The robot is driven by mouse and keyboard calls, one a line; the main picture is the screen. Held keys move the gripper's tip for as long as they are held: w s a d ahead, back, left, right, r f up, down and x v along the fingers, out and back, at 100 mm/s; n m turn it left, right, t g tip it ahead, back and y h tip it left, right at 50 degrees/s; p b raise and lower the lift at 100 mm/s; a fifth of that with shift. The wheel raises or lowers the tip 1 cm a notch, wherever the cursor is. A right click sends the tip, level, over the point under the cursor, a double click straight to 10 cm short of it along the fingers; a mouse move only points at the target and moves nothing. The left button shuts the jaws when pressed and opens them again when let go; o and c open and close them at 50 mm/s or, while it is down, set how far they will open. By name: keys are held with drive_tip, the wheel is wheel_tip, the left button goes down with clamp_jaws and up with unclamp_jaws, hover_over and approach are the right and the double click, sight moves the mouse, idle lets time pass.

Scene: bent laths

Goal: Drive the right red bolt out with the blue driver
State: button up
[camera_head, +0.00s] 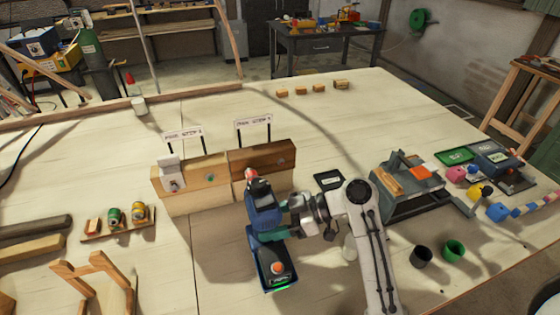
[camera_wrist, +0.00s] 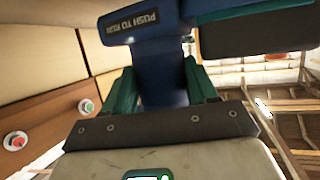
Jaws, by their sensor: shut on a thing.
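The blue driver (camera_head: 263,217) is upright in front of the wooden board (camera_head: 215,184), nose toward it and base low with a green light. My gripper (camera_head: 284,220) is shut on its handle. In the wrist view, the green fingers of my gripper (camera_wrist: 162,92) clasp the blue driver (camera_wrist: 150,60) on both sides. A red and grey part shows at the driver's nose; I cannot tell whether it is the right red bolt or the tool. The wrist view shows two round bolt heads at left.
Two signs stand behind the board. A grey toolbox-like stand (camera_head: 408,195) is at right, with a black cup (camera_head: 422,256) and a green cup (camera_head: 453,250) near the edge. Small wooden blocks lie at the back. The table behind the board is largely clear.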

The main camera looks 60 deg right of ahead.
drive_tip(key=s+d, duration=0.5)
drive_tip(key=d, duration=0.2)
drive_tip(key=shift+s+d, duration=0.25)
drive_tip(key=shift+d, duration=0.05)
idle(0.4)
drive_tip(key=shift+f, duration=0.1)
idle(0.3)
drive_tip(key=shift+w+d+f+b, duration=0.25)
drive_tip(key=shift+w+f+b, duration=0.05)
drive_tip(key=shift+f+b, duration=0.3)
drive_tip(key=shift+w+d+f+b, duration=0.2)
drive_tip(key=shift+w+f+b, duration=0.1)
drive_tip(key=shift+f+b, duration=0.25)
drive_tip(key=shift+w+d+b, duration=0.3)
drive_tip(key=shift+w+d, duration=0.05)
drive_tip(key=shift+w, duration=0.2)
drive_tip(key=shift+s+f, duration=0.1)
drive_tip(key=shift+f, duration=0.4)
idle(1.1)
drive_tip(key=shift+w+r+b, duration=0.25)
drive_tip(key=shift+w+b, duration=0.15)
drive_tip(key=shift+w, duration=0.2)
idle(1.2)
